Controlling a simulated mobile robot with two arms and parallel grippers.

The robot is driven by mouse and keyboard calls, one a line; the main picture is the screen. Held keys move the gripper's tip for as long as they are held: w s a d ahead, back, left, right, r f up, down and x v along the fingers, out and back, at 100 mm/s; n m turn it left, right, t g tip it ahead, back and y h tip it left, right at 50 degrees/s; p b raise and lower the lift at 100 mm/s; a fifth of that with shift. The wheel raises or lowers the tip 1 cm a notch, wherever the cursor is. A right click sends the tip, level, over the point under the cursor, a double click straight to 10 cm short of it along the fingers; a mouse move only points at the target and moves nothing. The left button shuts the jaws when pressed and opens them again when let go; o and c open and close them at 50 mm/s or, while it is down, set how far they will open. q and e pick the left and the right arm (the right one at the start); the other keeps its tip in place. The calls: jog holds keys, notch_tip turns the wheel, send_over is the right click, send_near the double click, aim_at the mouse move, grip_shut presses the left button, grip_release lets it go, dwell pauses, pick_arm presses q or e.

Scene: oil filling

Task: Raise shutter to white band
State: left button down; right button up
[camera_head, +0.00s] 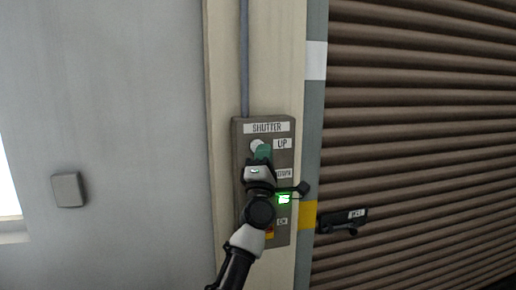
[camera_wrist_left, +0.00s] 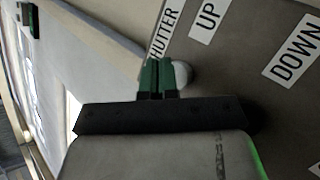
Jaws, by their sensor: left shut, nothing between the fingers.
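The shutter control box (camera_head: 278,235) is grey, with labels SHUTTER, UP and DOWN; it also shows in the left wrist view (camera_wrist_left: 235,70). My left gripper (camera_head: 262,150) is shut and empty, its green fingertips at the round white UP button (camera_head: 256,145). In the left wrist view the fingertips (camera_wrist_left: 157,62) overlap the edge of the white button (camera_wrist_left: 182,75); I cannot tell whether they press it. The brown slatted shutter (camera_head: 420,120) fills the right side. The white band (camera_head: 316,60) is on the grey post beside it, above a yellow band (camera_head: 309,214). My right gripper is not in view.
A black handle-like fitting (camera_head: 342,222) with a small label lies in front of the shutter at lower right. A conduit (camera_head: 244,60) runs up from the box. A small grey plate (camera_head: 68,190) is on the left wall. My arm hides the lower box controls.

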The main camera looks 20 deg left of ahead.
pick_arm(q)
jog(key=shift+w+a+b, duration=0.3)
jog(key=shift+w+b, duration=0.05)
jog(key=shift+b, duration=0.05)
